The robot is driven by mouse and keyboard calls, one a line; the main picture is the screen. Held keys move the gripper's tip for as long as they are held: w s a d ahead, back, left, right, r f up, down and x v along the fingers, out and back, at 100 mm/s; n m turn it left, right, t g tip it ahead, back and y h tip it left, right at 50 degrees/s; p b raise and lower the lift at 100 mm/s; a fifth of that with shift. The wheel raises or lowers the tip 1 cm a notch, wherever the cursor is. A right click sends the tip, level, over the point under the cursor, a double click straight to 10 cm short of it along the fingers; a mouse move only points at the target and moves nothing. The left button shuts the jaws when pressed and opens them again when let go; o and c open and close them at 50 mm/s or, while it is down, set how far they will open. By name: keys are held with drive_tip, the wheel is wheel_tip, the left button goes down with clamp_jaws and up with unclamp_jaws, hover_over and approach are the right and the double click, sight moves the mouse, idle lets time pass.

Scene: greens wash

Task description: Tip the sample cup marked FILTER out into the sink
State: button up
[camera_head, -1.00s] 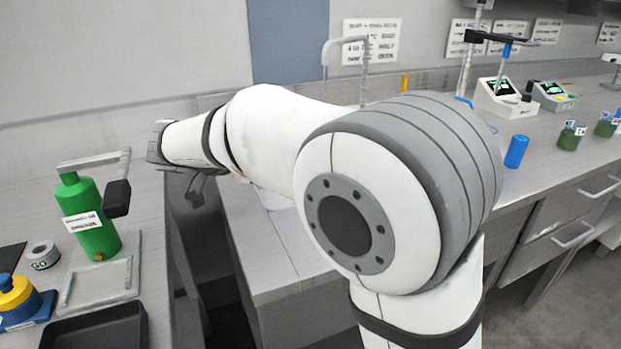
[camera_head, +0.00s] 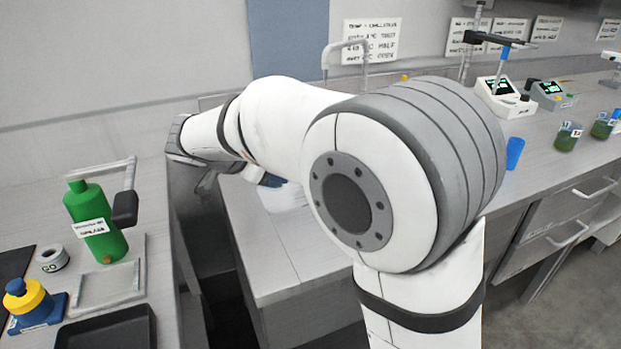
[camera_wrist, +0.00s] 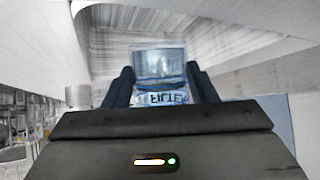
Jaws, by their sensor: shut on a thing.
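In the wrist view, the clear, bluish sample cup (camera_wrist: 160,66) with a label reading roughly FILTER (camera_wrist: 165,98) is between the dark fingers of my gripper (camera_wrist: 163,84), which is shut on it. In the head view my arm hides the cup, and only a small dark blue part of my gripper (camera_head: 271,181) shows beside my arm. A pale, rounded surface (camera_head: 283,198) under it may be the sink, but most of it is hidden. A tap (camera_head: 345,48) rises behind my arm. The cup's tilt and contents are not clear.
A green bottle (camera_head: 96,223), a tape roll (camera_head: 53,258), a yellow-and-blue item (camera_head: 27,300) and a black tray (camera_head: 108,333) stand on the left bench. A blue cup (camera_head: 514,152) and green-filled jars (camera_head: 567,137) stand on the right bench. A gap separates the benches.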

drive_tip(key=shift+w+d+f+g+y+p, duration=0.2)
drive_tip(key=shift+w+d+g+y+p, duration=0.45)
drive_tip(key=shift+p, duration=1.8)
drive_tip(key=shift+s+f+y+p, duration=0.2)
drive_tip(key=shift+f+y+p, duration=0.1)
drive_tip(key=shift+p, duration=0.1)
drive_tip(key=shift+w+d+f+g+y+p, duration=0.15)
drive_tip(key=shift+d+f+g+y+p, duration=0.2)
drive_tip(key=shift+p, duration=0.45)
drive_tip(key=shift+w+d+f+y+p, duration=0.15)
drive_tip(key=shift+f+p, duration=0.25)
drive_tip(key=shift+p, duration=0.4)
drive_tip(key=shift+w+d+f+m+g+y+p, duration=0.1)
drive_tip(key=shift+f+m+g+y+p, duration=0.45)
drive_tip(key=shift+p, duration=2)
drive_tip(key=g+y+p, duration=0.1)
drive_tip(key=p, duration=0.8)
drive_tip(key=shift+d+r+y, duration=0.1)
drive_tip(key=shift+y, duration=0.2)
drive_tip(key=y+p, duration=0.1)
drive_tip(key=p, duration=0.4)
drive_tip(key=shift+w+r+g+p, duration=0.1)
drive_tip(key=shift+g+p, duration=0.15)
drive_tip(key=shift+p, duration=0.05)
drive_tip(key=shift+d+r+y+p, duration=0.1)
drive_tip(key=shift+r+y+p, duration=0.2)
drive_tip(key=shift+p, duration=0.75)
drive_tip(key=shift+f, duration=0.15)
